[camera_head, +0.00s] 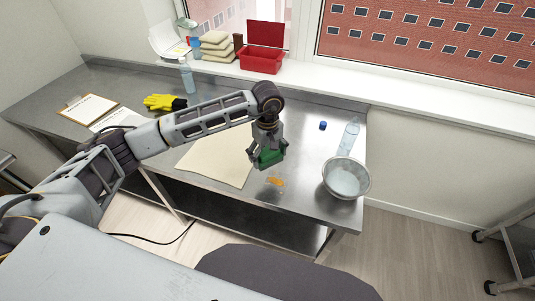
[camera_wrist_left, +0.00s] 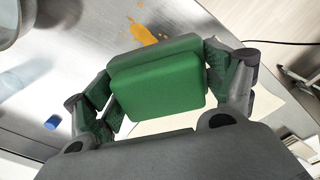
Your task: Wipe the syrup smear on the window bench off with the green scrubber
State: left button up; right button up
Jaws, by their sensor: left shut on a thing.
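The green scrubber (camera_head: 268,158) is held in my left gripper (camera_head: 267,150), which is shut on it above the steel window bench (camera_head: 300,200). In the left wrist view the scrubber (camera_wrist_left: 158,82) fills the middle, with a finger of the gripper (camera_wrist_left: 157,95) on each side. The orange syrup smear (camera_head: 275,181) lies on the bench just in front of the scrubber. It also shows in the left wrist view (camera_wrist_left: 142,32), beyond the scrubber, as a splash with small drops. The scrubber appears to be above the bench, apart from the smear. My right gripper is not in view.
A metal bowl (camera_head: 346,178), a clear bottle (camera_head: 348,137) and a blue cap (camera_head: 323,126) are to the right. A beige cloth (camera_head: 213,160) lies left of the scrubber. Yellow gloves (camera_head: 163,102), a spray bottle (camera_head: 187,76) and a clipboard (camera_head: 88,108) are farther left.

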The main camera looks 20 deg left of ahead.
pick_arm(q)
jog(key=shift+f, duration=0.2)
jog(key=shift+f+b, duration=0.8)
jog(key=shift+f, duration=1.5)
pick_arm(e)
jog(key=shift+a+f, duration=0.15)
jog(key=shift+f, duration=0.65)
